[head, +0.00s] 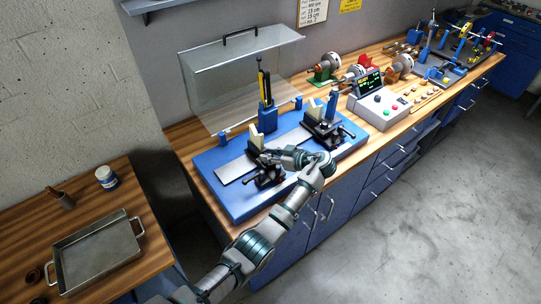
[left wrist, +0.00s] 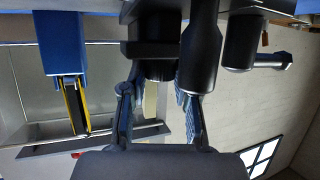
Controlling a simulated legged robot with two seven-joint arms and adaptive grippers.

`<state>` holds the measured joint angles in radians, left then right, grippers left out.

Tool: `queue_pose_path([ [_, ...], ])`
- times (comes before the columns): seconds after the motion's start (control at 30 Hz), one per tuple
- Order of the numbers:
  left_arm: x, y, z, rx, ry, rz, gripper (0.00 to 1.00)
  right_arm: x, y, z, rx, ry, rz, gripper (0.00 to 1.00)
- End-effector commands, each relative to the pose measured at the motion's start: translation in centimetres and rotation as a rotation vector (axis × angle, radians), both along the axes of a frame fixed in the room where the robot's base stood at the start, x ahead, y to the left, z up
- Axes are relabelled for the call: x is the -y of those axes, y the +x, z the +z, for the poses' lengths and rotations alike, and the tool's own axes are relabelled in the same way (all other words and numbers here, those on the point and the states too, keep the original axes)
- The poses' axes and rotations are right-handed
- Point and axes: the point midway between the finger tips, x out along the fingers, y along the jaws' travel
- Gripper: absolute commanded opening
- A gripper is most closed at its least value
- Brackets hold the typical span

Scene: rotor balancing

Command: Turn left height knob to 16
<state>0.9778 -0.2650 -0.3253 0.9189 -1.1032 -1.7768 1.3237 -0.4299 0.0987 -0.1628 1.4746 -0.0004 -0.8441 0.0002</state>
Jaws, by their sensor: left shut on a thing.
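The balancing machine has a blue base (head: 218,190) with a steel plate and two black stands. My left gripper (head: 268,157) is at the left stand (head: 264,178), over its upper part. In the left wrist view the fingers of my left gripper (left wrist: 160,100) are on either side of a round black knob (left wrist: 158,70), shut on it. The knob's scale or number cannot be read. The right stand (head: 326,130) stands apart from my arm. My right gripper is not in view.
A clear hinged cover (head: 235,75) stands open behind the machine. A blue post (head: 266,115) with a yellow-and-black part rises near the plate. A control box (head: 380,107) with a lit screen stands to the right. A metal tray (head: 97,255) lies on the left table.

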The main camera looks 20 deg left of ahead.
Motion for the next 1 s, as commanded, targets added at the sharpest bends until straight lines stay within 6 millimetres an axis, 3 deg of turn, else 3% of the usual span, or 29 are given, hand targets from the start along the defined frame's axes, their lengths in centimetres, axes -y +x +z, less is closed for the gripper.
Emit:
queue_pose_path([
  [0.07,0.1,0.2,0.4,0.01,0.003,-0.006,0.0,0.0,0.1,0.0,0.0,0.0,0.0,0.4],
  [0.1,0.1,0.2,0.4,0.011,0.003,-0.007,0.33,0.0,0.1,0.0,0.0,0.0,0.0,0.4],
  [0.2,0.1,0.2,0.4,0.009,0.002,-0.005,0.56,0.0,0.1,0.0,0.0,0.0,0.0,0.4],
  [0.57,0.4,-0.1,0.3,0.004,0.0,-0.004,0.56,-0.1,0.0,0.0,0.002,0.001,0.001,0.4],
  [0.67,1.5,-0.4,0.8,0.003,0.0,-0.004,0.56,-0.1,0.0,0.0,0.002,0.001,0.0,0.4],
  [1.0,8.1,-2.5,3.6,0.004,0.002,-0.006,0.56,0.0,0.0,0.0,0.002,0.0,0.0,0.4],
])
